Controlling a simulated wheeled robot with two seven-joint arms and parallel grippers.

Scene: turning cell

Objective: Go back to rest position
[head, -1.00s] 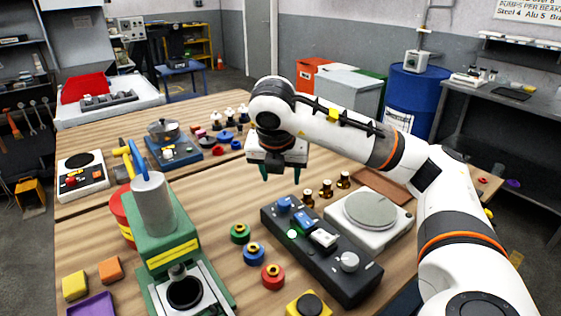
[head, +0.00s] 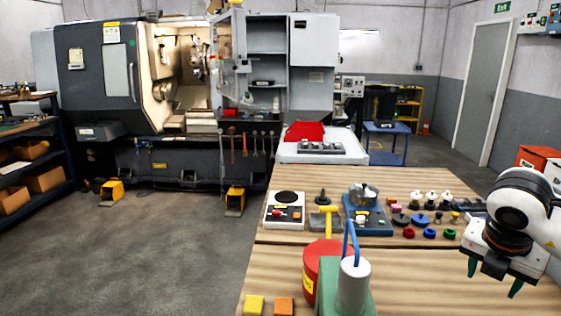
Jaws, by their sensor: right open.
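My right gripper (head: 494,281) is at the right edge of the head view, above the wooden table (head: 400,272). Its two green-tipped fingers point down and stand apart, with nothing between them. Part of my right arm shows above it and is cut off by the picture edge. My left gripper is not in view.
On the table stand a green press (head: 329,293), a red can (head: 313,270), a white scale (head: 284,212), a blue device with a pot (head: 367,215) and several small coloured knobs. A lathe (head: 105,72) stands behind on the left. The floor (head: 150,255) at left is clear.

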